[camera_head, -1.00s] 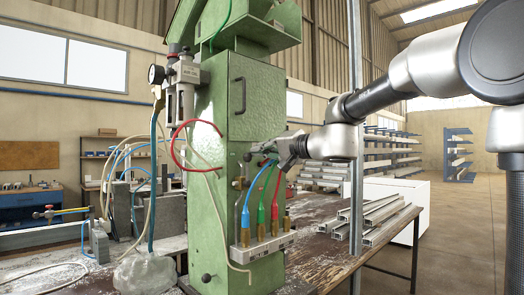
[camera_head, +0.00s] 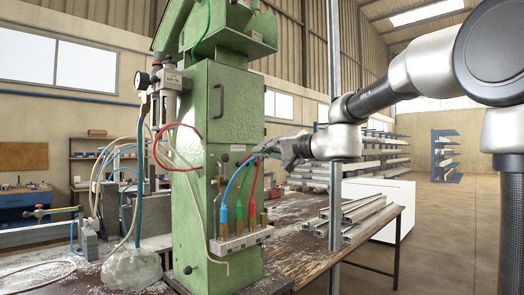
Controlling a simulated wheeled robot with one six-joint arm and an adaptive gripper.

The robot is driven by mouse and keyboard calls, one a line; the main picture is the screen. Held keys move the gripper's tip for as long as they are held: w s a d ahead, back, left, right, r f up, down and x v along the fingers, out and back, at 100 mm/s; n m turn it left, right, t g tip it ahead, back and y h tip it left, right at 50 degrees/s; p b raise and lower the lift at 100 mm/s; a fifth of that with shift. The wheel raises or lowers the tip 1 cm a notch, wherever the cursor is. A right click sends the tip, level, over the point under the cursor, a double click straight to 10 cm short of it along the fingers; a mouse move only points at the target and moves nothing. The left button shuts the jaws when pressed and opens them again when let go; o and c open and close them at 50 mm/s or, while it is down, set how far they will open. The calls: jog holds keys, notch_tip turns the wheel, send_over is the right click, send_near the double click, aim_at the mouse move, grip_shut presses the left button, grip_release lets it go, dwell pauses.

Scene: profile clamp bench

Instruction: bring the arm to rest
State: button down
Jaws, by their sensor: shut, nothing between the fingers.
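My gripper (camera_head: 262,151) is at the end of my arm, which reaches in from the right. Its fingers are shut and empty, pointing left toward the green machine column (camera_head: 222,120). The fingertips overlap the column's right edge in the picture; whether they touch it I cannot tell. Just below the gripper, blue, green and red hoses (camera_head: 240,185) rise from a metal manifold block (camera_head: 240,242) on the column. Their upper ends run up behind or close to the fingers, so the gap between them is unclear.
A workbench (camera_head: 300,255) runs behind and right of the column, with metal profiles (camera_head: 347,214) on it. A thin upright post (camera_head: 335,80) stands behind my wrist. A white box (camera_head: 385,200) and shelving (camera_head: 446,155) are farther back. The floor at right is clear.

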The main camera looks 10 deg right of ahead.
dwell(0.3)
jog(key=s+d+f+n+g+h, duration=0.1)
jog(key=s+d+f+g+h, duration=0.2)
jog(key=s+f, duration=0.5)
jog(key=s+d+f+n+g+h, duration=0.1)
jog(key=s+d+f+g, duration=0.35)
jog(key=f, duration=0.65)
jog(key=s+d+f+n+h, duration=0.1)
jog(key=s+d+f+h, duration=0.3)
jog(key=s+d, duration=0.3)
jog(key=s+d+f+n+g+h, duration=0.1)
jog(key=s+d+f+h, duration=0.2)
jog(key=s+d, duration=0.5)
jog(key=s+f, duration=0.1)
jog(key=s, duration=0.5)
jog(key=shift+s+d+h, duration=0.15)
jog(key=shift+d+h, duration=0.15)
jog(key=shift+h, duration=0.1)
